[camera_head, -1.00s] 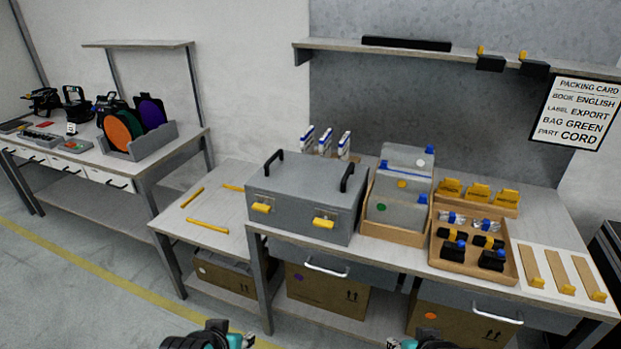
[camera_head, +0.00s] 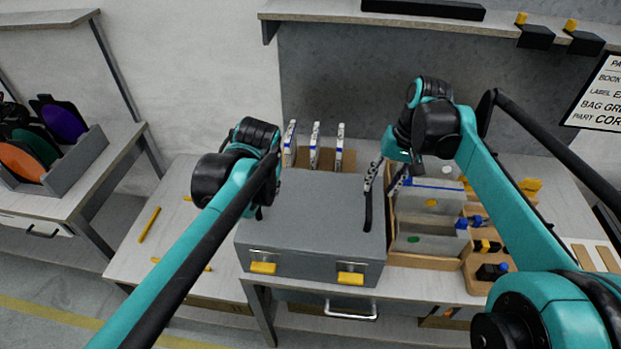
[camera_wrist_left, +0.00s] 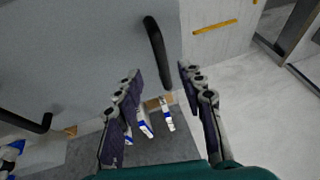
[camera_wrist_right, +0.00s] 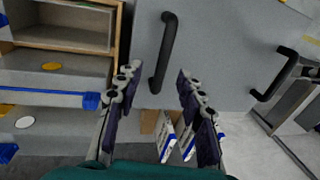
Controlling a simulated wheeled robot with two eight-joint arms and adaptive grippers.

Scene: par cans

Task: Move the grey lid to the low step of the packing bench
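The grey lid (camera_head: 310,205) sits on top of the grey case (camera_head: 305,265) on the packing bench. Its right black handle (camera_head: 368,210) shows in the head view; the left one is hidden by my left arm. My left gripper, mostly hidden in the head view, is open (camera_wrist_left: 162,80) with the left handle (camera_wrist_left: 155,45) just ahead between its fingers. My right gripper (camera_head: 384,180) is open over the right handle, which lies between its fingers in the right wrist view (camera_wrist_right: 163,55). The low step (camera_head: 180,220) is left of the case.
Yellow strips (camera_head: 149,224) lie on the low step. Yellow latches (camera_head: 350,278) are on the case front. White-and-blue boxes (camera_head: 315,145) stand behind the case. A wooden rack of grey bags (camera_head: 430,240) stands close on its right. A shelf (camera_head: 268,30) overhangs the back.

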